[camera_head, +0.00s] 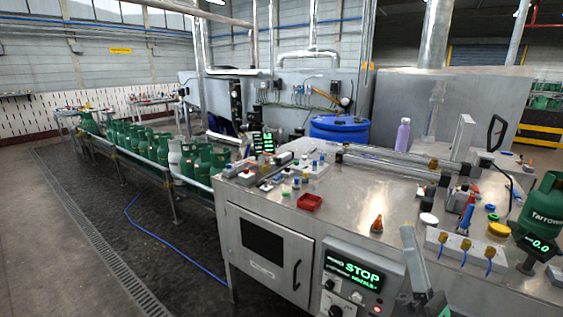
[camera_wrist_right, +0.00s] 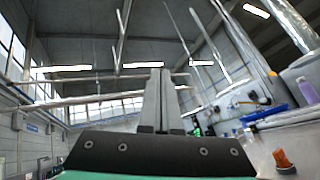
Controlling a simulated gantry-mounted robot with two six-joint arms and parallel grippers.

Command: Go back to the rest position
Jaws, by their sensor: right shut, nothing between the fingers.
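My right gripper (camera_head: 409,234) shows at the lower right of the head view, in front of the steel workbench (camera_head: 345,200). Its grey fingers point upward. In the right wrist view the fingers (camera_wrist_right: 161,75) stand together in the middle, shut, with nothing between them. Behind them are the roof beams and lamps of the hall. My left gripper is in neither view.
A green gas cylinder (camera_head: 545,205) stands at the right edge. More cylinders (camera_head: 160,149) line the conveyor at left.

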